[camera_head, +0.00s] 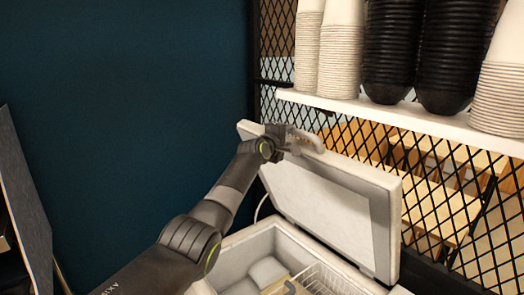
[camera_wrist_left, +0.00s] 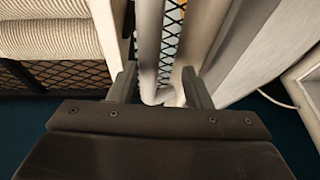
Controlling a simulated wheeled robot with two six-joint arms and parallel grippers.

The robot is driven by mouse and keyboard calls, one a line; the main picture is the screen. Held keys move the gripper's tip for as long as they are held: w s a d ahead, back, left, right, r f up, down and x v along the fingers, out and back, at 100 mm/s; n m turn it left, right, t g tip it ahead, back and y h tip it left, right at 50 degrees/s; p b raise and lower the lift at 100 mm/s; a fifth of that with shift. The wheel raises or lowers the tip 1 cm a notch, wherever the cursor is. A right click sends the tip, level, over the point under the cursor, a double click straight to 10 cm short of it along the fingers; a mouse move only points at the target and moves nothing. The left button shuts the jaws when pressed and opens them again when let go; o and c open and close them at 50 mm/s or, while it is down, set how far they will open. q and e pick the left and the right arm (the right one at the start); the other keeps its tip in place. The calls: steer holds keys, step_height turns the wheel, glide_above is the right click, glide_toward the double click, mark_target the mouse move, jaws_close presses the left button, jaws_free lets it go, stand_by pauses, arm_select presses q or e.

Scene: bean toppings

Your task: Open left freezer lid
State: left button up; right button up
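The freezer's white lid (camera_head: 335,205) stands raised, tilted back near upright toward the mesh wall. Its white handle (camera_head: 307,139) is at the lid's upper edge. My left gripper (camera_head: 290,142) is at this handle, with its arm reaching in from the left. In the left wrist view, the two fingers (camera_wrist_left: 160,86) stand apart on either side of the handle bar (camera_wrist_left: 150,45), with a gap on the right side. Whether the left finger touches the bar is unclear. The freezer body (camera_head: 245,257) is open below the lid. My right gripper is not in view.
A white shelf (camera_head: 400,115) with stacks of white cups (camera_head: 341,50) and black bowls (camera_head: 391,45) runs above and right of the lid. Black mesh (camera_head: 440,180) stands behind it. Inside the freezer are a wire basket (camera_head: 322,280) and a pale rounded item (camera_head: 267,272).

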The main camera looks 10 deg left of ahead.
arm_select(q)
steer(key=b+v, duration=0.6)
steer(key=v, duration=1)
steer(key=shift+w+d, duration=0.1)
steer(key=shift+d, duration=0.1)
steer(key=shift+a+f, duration=0.1)
